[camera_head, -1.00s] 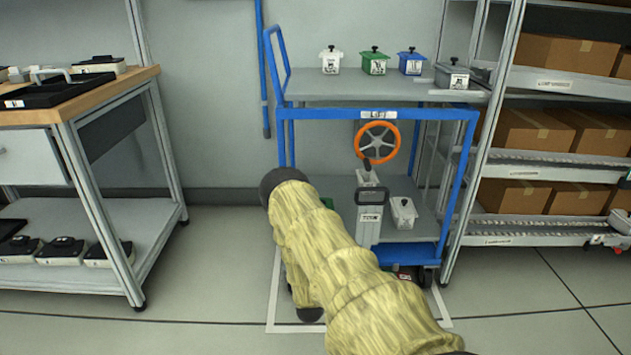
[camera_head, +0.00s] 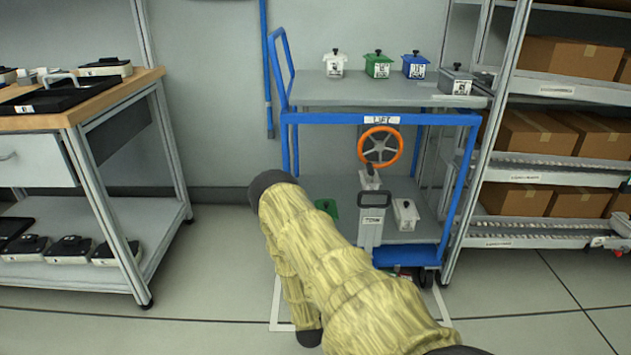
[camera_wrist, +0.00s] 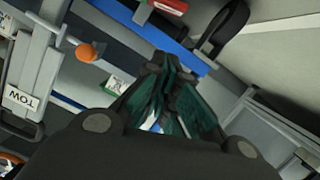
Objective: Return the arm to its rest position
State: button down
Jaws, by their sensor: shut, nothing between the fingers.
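My arm, in a yellow-tan sleeve, reaches up from the bottom of the head view and bends down in front of the blue cart (camera_head: 430,118). My gripper is hidden in the head view. In the wrist view my gripper (camera_wrist: 165,75) shows dark fingers with green pads, shut and empty. Behind it are a blue rail of the cart (camera_wrist: 135,28) and a grey handle with a TOW label (camera_wrist: 22,98). The same TOW post (camera_head: 372,222) stands at the cart's front in the head view. I see no contact between gripper and cart.
The cart's top holds white (camera_head: 335,64), green (camera_head: 378,65), blue (camera_head: 415,66) and grey (camera_head: 456,80) lidded boxes. An orange handwheel (camera_head: 380,147) is below. A workbench (camera_head: 85,112) stands left, a carton rack (camera_head: 520,88) right. Floor between bench and cart is clear.

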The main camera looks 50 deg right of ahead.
dwell(0.3)
jog(key=s+a+f+n+g+y, duration=0.15)
jog(key=s+a+y, duration=0.25)
jog(key=a, duration=0.8)
jog(key=s+a+f+n+g+y, duration=0.1)
jog(key=s+a+f+n+y, duration=0.2)
jog(key=a, duration=0.9)
jog(key=s+a+r+n+g+y, duration=0.1)
jog(key=s+a+r+g+y, duration=0.25)
jog(key=s+a, duration=0.65)
jog(key=s+a+r+n+g+y, duration=0.2)
jog(key=s+a+r+g, duration=0.15)
jog(key=s+a, duration=0.6)
notch_tip(320, 180, up, 34)
jog(key=s+d+p, duration=0.2)
jog(key=p, duration=3.1)
jog(key=shift+f, duration=0.2)
jog(key=shift+d+m+t, duration=0.15)
jog(key=shift+m+t, duration=0.1)
